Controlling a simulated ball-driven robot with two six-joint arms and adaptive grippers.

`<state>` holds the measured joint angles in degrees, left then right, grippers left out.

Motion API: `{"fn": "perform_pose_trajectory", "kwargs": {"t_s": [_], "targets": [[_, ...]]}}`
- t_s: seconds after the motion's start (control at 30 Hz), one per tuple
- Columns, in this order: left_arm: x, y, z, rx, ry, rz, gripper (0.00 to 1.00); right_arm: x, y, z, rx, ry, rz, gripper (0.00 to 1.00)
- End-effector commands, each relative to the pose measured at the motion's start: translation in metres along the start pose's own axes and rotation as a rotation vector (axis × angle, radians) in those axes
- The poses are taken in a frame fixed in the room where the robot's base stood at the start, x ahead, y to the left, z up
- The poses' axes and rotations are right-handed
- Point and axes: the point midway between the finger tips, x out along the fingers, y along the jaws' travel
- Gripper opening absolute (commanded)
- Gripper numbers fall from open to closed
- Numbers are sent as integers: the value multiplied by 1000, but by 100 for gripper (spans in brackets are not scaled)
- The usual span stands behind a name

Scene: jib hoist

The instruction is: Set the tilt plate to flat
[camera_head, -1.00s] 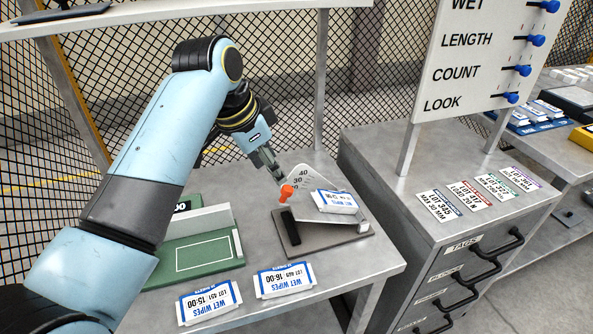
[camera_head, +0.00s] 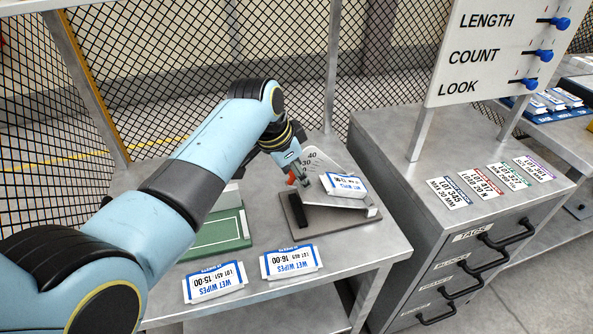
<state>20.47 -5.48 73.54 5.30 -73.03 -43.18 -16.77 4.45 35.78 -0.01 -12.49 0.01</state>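The tilt plate (camera_head: 348,202) is a small grey plate on a dark base (camera_head: 318,222), with a wet wipes pack (camera_head: 343,184) lying on it. The plate looks tilted. Behind it stands a white angle scale (camera_head: 315,158) with marks including 40 and 30. An orange-red knob (camera_head: 292,177) shows at the scale's left, partly hidden by my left gripper. My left gripper (camera_head: 304,183) is at the knob, pointing down; the fingers are small and I cannot tell whether they are open or touching it. My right gripper is not in view.
Two wet wipes packs (camera_head: 215,282) (camera_head: 290,262) lie at the table's front. A green board (camera_head: 220,232) lies left of the tilt plate, partly behind my arm. A grey cabinet (camera_head: 455,225) with lot tags on top stands at the right, under a lettered panel (camera_head: 495,50).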

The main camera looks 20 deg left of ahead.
Motion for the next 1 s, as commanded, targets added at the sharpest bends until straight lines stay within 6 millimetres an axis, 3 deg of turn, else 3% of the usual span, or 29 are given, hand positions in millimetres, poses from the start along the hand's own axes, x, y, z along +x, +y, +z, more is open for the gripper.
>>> {"fn": "perform_pose_trajectory", "kwargs": {"t_s": [0.13,0.47,0.83,1.0], "targets": [[0,0,0,0,0,0,45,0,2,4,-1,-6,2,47],[0,0,0,-1,-1,2,1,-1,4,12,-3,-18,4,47],[1,1,2,-3,4,5,0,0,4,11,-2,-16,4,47],[17,2,22,-22,94,25,0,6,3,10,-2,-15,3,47]]}}
